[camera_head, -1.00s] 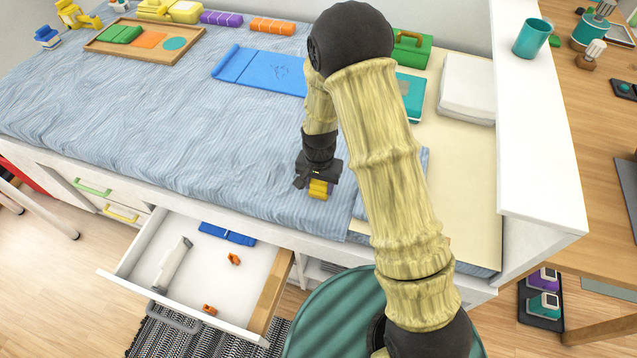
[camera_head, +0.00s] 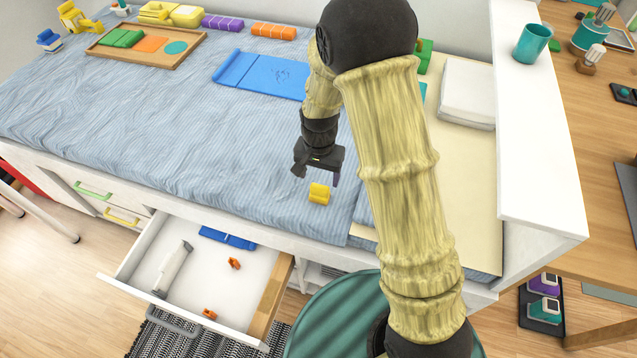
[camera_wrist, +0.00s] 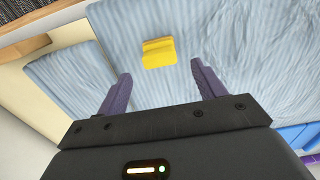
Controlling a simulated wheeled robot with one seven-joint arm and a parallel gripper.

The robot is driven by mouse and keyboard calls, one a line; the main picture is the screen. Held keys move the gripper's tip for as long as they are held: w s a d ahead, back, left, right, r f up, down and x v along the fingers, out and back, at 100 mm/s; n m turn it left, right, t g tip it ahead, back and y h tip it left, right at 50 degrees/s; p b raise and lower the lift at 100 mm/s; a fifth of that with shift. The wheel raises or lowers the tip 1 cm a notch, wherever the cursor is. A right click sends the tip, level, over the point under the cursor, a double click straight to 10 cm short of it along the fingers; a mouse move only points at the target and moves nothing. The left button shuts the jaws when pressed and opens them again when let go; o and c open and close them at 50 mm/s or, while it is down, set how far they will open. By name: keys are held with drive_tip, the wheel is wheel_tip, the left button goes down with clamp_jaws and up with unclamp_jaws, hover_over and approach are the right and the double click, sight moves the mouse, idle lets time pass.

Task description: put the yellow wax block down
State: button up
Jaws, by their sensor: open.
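The yellow wax block (camera_head: 319,194) rests on the blue striped bed cover (camera_head: 215,140), near the bed's front edge. It also shows in the wrist view (camera_wrist: 158,53), lying on the cover beyond my fingertips. My gripper (camera_head: 317,176) is open and empty, a little above and behind the block in the head view. Its two purple fingers stand apart in the wrist view (camera_wrist: 160,80), and the block lies clear of both. The block's underside is hidden.
An open white drawer (camera_head: 128,255) below the bed holds a blue item, a grey-white item and orange pieces. A blue mat (camera_head: 262,75) and a wooden tray (camera_head: 100,50) lie farther back. A white ledge (camera_head: 540,150) rises on the right. The cover around the block is clear.

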sight(321, 188)
wheel_tip(321, 188, up, 6)
drive_tip(key=shift+f, duration=0.25)
idle(0.5)
drive_tip(key=s+d+r+n+t, duration=0.1)
drive_tip(key=s+d+r+n, duration=0.1)
drive_tip(key=s+d+r, duration=0.2)
drive_tip(key=s+d+r+n+t, duration=0.1)
drive_tip(key=s+d+r+n, duration=0.1)
drive_tip(key=s+d, duration=0.6)
drive_tip(key=shift+s+d+r+t, duration=0.2)
drive_tip(key=shift+d+r+t, duration=0.1)
drive_tip(key=shift+d+r, duration=0.5)
drive_tip(key=shift+a+r, duration=0.1)
drive_tip(key=shift+r, duration=0.05)
